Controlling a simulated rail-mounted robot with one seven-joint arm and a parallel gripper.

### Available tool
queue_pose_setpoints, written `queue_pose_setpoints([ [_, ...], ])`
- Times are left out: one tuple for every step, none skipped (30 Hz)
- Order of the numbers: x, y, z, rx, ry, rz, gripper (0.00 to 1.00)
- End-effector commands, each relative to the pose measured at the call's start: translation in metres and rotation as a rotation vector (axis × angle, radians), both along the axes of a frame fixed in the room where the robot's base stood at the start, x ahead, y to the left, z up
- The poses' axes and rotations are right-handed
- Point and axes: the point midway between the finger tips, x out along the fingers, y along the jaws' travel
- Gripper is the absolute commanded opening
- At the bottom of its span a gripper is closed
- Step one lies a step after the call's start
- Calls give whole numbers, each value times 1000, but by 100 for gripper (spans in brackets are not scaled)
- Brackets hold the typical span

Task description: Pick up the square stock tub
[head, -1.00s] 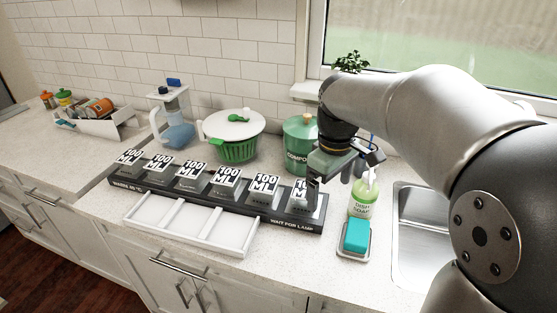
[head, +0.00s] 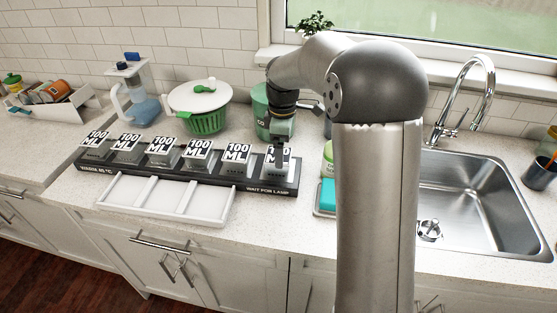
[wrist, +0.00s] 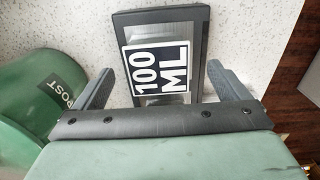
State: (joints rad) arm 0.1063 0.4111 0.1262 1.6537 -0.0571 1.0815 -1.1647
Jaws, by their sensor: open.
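Several clear square tubs with white "100 ML" labels stand in a row on a black warming rack (head: 215,180). My gripper (head: 280,161) is at the rightmost tub (head: 269,157) and partly hides it in the head view. In the wrist view this tub (wrist: 160,68) shows its label from above, on the dark end of the rack (wrist: 180,17). My open gripper (wrist: 163,86) has one finger on each side of the tub, with gaps beside the label. Whether the fingers reach down beside its walls is unclear. The pictures do not show which tub is the stock one.
A white divided tray (head: 165,200) lies in front of the rack. A green compost bin (head: 260,115) stands close behind my gripper. A soap dish with a teal sponge (head: 327,194) and the sink (head: 465,190) are to the right. A salad spinner (head: 200,105) stands behind the rack.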

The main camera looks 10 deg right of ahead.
Motion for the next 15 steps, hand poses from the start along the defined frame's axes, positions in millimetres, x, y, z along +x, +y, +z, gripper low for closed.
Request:
queue_pose_setpoints([
  [0, 0, -3, -1, 1, 0, 95],
  [0, 0, -5, 0, 0, 0, 95],
  [0, 0, -7, 0, -1, 0, 95],
  [0, 0, -8, 0, -1, 0, 95],
  [0, 0, -10, 0, 0, 0, 95],
  [0, 0, -14, 0, 2, 0, 95],
  [1, 0, -18, 0, 2, 0, 95],
  [1, 0, -22, 0, 4, 0, 95],
  [2, 0, -28, 1, 4, 0, 95],
  [2, 0, -33, 0, 4, 0, 95],
  [3, 0, -38, 0, 4, 0, 95],
  [3, 0, -44, 0, 3, -1, 95],
  [3, 0, -48, 0, 2, 0, 95],
  [3, 0, -51, 0, 2, 0, 95],
  [3, 0, -55, 0, 2, 0, 95],
])
